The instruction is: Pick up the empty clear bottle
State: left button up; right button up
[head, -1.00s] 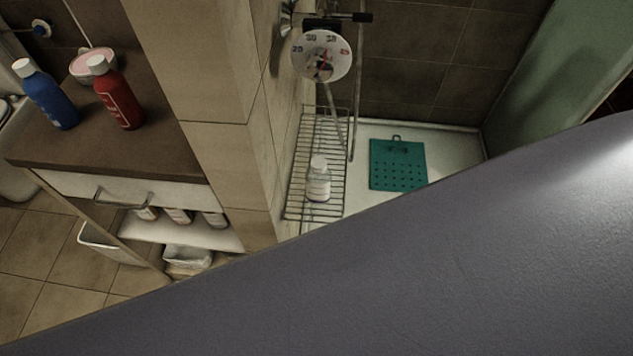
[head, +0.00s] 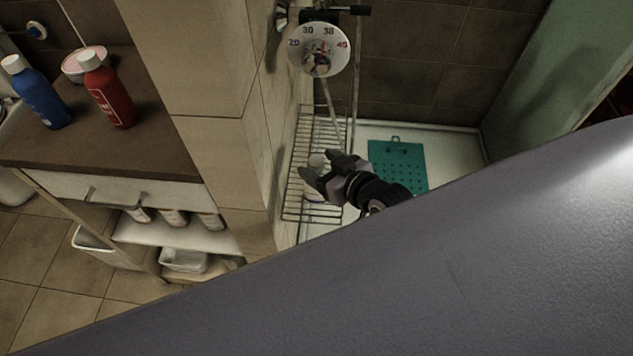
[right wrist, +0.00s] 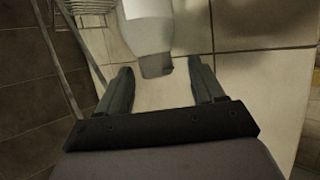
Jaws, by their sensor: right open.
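The clear bottle (head: 316,160) with a white label stands on the wire rack (head: 303,135) in the shower corner. My right gripper (head: 322,170) is in front of it and hides most of it in the head view. Whether a finger touches the bottle I cannot tell. My left gripper is not in view.
A round dial (head: 319,50) and pipe hang above the rack. A green perforated mat (head: 398,165) lies on the shower floor. A tiled wall corner (head: 225,150) stands left of the rack. A blue bottle (head: 38,92) and red bottle (head: 110,92) stand on the counter.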

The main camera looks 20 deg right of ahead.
jog(key=shift+x, duration=2.05)
jog(key=shift+d, duration=0.15)
grip_shut()
jog(key=shift+r, duration=0.1)
